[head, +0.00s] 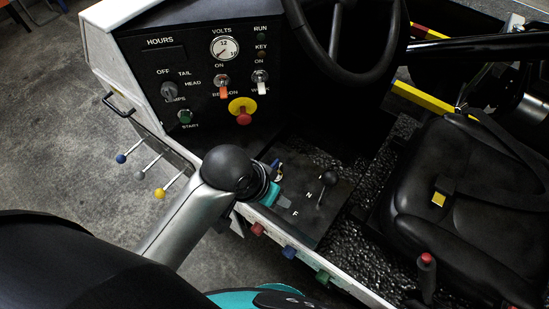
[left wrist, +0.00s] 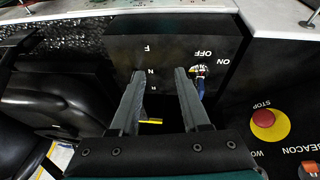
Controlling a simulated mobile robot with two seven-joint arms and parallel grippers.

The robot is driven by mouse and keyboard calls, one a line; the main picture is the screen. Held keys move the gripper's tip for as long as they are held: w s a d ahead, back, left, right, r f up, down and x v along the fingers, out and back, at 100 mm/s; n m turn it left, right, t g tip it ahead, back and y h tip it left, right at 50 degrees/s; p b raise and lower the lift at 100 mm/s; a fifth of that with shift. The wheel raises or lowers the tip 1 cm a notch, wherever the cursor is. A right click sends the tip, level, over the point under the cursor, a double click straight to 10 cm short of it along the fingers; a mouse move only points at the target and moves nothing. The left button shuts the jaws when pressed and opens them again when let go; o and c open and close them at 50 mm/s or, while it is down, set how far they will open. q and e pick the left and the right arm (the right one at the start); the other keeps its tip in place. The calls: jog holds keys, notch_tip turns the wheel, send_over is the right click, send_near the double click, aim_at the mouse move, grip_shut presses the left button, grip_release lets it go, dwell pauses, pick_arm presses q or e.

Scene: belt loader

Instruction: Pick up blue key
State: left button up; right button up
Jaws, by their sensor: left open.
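The blue key (left wrist: 201,87) sits in the switch marked OFF and ON in the left wrist view, just right of my right-hand finger. In the head view the key (head: 277,170) is a small blue and pale shape, partly hidden behind my left wrist. My left gripper (left wrist: 159,74) is open with nothing held between its fingers. It also shows in the head view (head: 286,202), over the black panel marked N and F, beside the key. I cannot tell whether the finger touches the key. My right gripper is not in view.
A gear lever with a black knob (head: 330,178) stands on the same panel. The dashboard carries a red stop button (head: 243,118) and several switches. A steering wheel (head: 345,50) and a black seat (head: 465,190) lie to the right. Coloured knobs line the side edge.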

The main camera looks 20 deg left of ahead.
pick_arm(q)
jog(key=w+d+r+m+g, duration=0.1)
jog(key=w+d+r+m, duration=0.1)
jog(key=w+d+r, duration=0.15)
notch_tip(320, 180, up, 5)
jog(key=n+g+y, duration=0.1)
jog(key=g+y, duration=0.1)
jog(key=y, duration=0.1)
send_over(274, 162)
notch_tip(274, 162, down, 12)
jog(key=shift+f+b, duration=0.1)
jog(key=shift+b, duration=0.2)
jog(key=shift+c, duration=0.3)
grip_shut()
